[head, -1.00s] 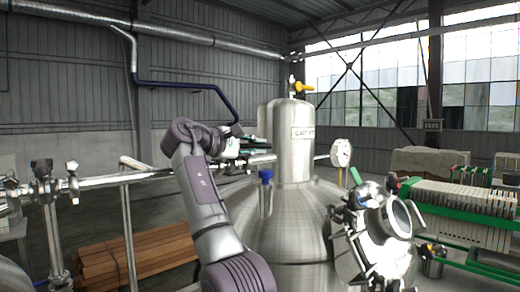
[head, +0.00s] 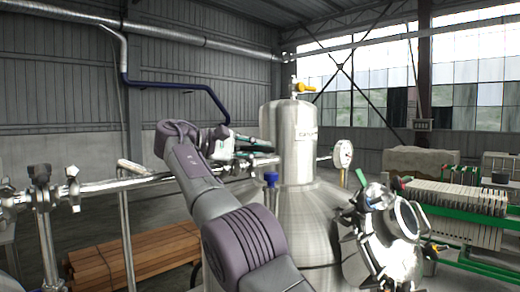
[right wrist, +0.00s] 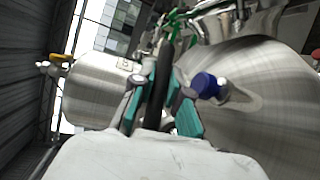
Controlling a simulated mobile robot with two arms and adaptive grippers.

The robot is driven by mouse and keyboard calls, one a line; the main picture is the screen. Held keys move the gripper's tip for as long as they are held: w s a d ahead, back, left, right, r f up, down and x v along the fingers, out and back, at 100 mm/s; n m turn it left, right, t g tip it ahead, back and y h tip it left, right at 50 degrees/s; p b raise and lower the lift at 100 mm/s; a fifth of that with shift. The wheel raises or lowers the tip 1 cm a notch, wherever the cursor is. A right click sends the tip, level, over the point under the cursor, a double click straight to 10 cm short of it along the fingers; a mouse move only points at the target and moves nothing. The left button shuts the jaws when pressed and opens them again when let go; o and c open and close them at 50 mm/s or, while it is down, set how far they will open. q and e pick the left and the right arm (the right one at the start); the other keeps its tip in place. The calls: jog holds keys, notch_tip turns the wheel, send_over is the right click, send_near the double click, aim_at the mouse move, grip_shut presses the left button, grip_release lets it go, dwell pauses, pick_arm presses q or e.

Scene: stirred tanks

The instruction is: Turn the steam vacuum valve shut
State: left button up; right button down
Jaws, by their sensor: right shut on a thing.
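My right gripper (head: 256,146) reaches from the lower middle to just left of the steel tank's upright neck (head: 299,140) in the head view. In the right wrist view its teal fingers (right wrist: 160,103) are closed on a dark, thin, curved bar (right wrist: 161,72). This looks like the steam vacuum valve's handwheel seen edge-on. The valve's body cannot be made out clearly. My left gripper is not in view.
A blue knob (head: 271,178) stands on the tank's sloping shoulder, and in the right wrist view (right wrist: 206,86) it is close beside one finger. A yellow-handled valve (head: 304,87) tops the neck. A gauge (head: 343,154) and an open manhole (head: 408,219) are at the right.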

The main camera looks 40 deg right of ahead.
dwell(0.4)
jog(key=c, duration=1.4)
grip_release()
jog(key=shift+c, duration=0.2)
jog(key=shift+o, duration=0.2)
jog(key=shift+w, duration=0.1)
